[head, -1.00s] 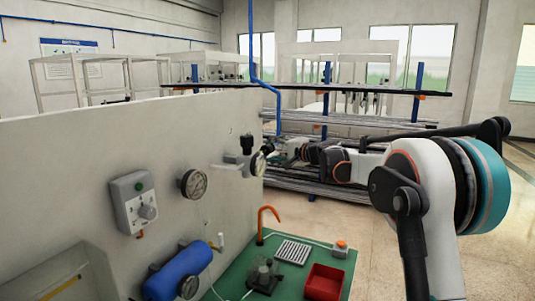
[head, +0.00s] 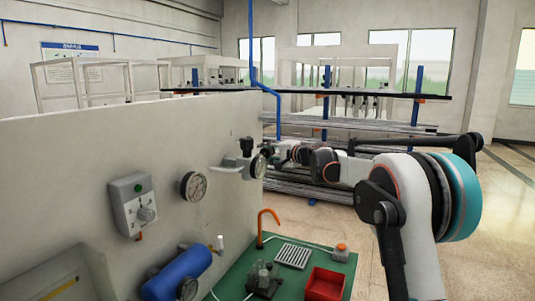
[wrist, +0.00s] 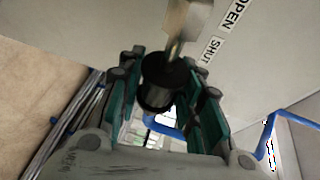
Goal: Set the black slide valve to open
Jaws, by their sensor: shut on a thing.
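The black slide valve (wrist: 160,84) shows in the wrist view as a dark round collar on a metal pipe (wrist: 188,28). My gripper (wrist: 162,92) has its green-padded fingers on either side of the collar and is shut on it. A SHUT label (wrist: 211,49) and an OPEN label (wrist: 234,14) are on the pale panel beside the pipe. The collar is nearer the SHUT label, with OPEN farther along the pipe. In the head view my forearm reaches to the panel's far end, and the contact there is too small to make out.
The white panel (head: 80,150) carries a grey switch box (head: 133,205), a round gauge (head: 193,186) and a blue cylinder (head: 178,273). A green bench top (head: 240,278) below holds a red tray (head: 325,284) and an orange hooked pipe (head: 263,222). Open floor lies at the right.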

